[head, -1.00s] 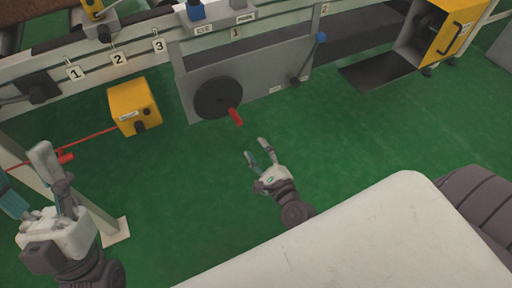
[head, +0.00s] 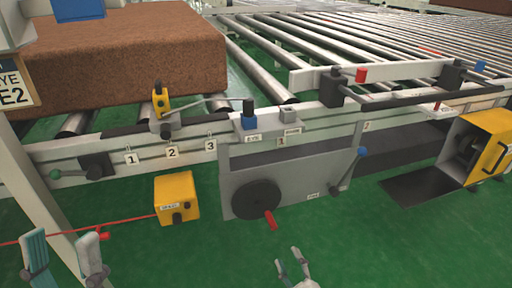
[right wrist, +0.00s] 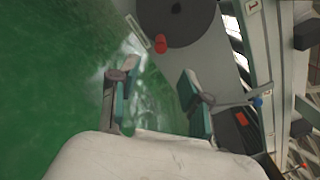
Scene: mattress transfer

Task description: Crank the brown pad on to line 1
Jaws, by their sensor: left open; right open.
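The brown pad (head: 130,55) lies on rollers at the back left in the head view. The crank is a dark round disc (head: 256,199) with a red handle (head: 270,220) on the grey panel. The red handle also shows in the right wrist view (right wrist: 160,44). The plate for line 1 (head: 131,159) is on the rail at the left. My right gripper (head: 293,265) is open and empty, below and apart from the handle; its fingers also show in the right wrist view (right wrist: 158,88). My left gripper (head: 63,258) is open and empty at the lower left.
A yellow box (head: 176,199) stands left of the crank, with a red cord running left from it. A blue-knobbed lever (head: 350,170) is right of the crank. A white post stands by my left gripper. Green floor lies open in front.

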